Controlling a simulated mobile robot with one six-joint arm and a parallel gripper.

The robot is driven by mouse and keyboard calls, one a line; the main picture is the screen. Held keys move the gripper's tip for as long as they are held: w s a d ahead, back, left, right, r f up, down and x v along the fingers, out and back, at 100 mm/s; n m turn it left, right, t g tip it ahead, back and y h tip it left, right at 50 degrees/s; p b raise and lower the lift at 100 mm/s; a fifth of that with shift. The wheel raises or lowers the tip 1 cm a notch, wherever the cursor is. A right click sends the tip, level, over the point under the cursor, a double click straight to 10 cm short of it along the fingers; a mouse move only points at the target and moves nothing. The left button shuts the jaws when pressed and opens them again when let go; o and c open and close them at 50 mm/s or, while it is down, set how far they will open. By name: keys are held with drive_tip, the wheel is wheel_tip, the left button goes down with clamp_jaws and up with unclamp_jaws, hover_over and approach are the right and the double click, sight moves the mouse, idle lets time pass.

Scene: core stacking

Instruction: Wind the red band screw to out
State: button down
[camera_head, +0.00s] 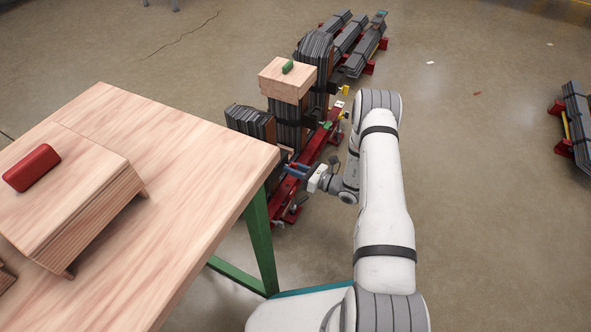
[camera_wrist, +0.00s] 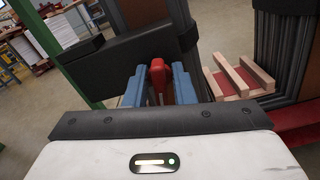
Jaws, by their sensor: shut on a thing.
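My gripper (camera_wrist: 157,88) has two blue fingers, and in the wrist view they are shut on a red screw handle (camera_wrist: 157,70) that stands upright between them. In the head view my gripper (camera_head: 297,171) reaches in from the right, low beside the red stacking frame (camera_head: 309,153). The red handle is too small to make out there. A black band or block (camera_wrist: 115,66) lies behind the fingers in the wrist view. The screw's lower part is hidden by the fingers and my gripper body.
A wooden table (camera_head: 208,158) with green legs stands at the left, close to my gripper. Dark lamination stacks (camera_head: 287,126) stand on the frame, one with a wooden block (camera_head: 287,84) on top.

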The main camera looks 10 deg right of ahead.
drive_tip(key=n, duration=0.3)
drive_tip(key=shift+s+f+b, duration=0.1)
drive_tip(key=shift+s+b, duration=0.1)
drive_tip(key=shift+b, duration=0.2)
drive_tip(key=n+b, duration=0.1)
drive_tip(key=n, duration=0.2)
drive_tip(key=shift+a+f+b, duration=0.1)
drive_tip(key=shift+f+b, duration=0.1)
drive_tip(key=shift+b, duration=0.1)
drive_tip(key=shift+r+n, duration=0.15)
drive_tip(key=shift+n, duration=0.95)
drive_tip(key=shift+b, duration=0.35)
drive_tip(key=shift+n+b, duration=0.55)
drive_tip(key=shift+n, duration=1.85)
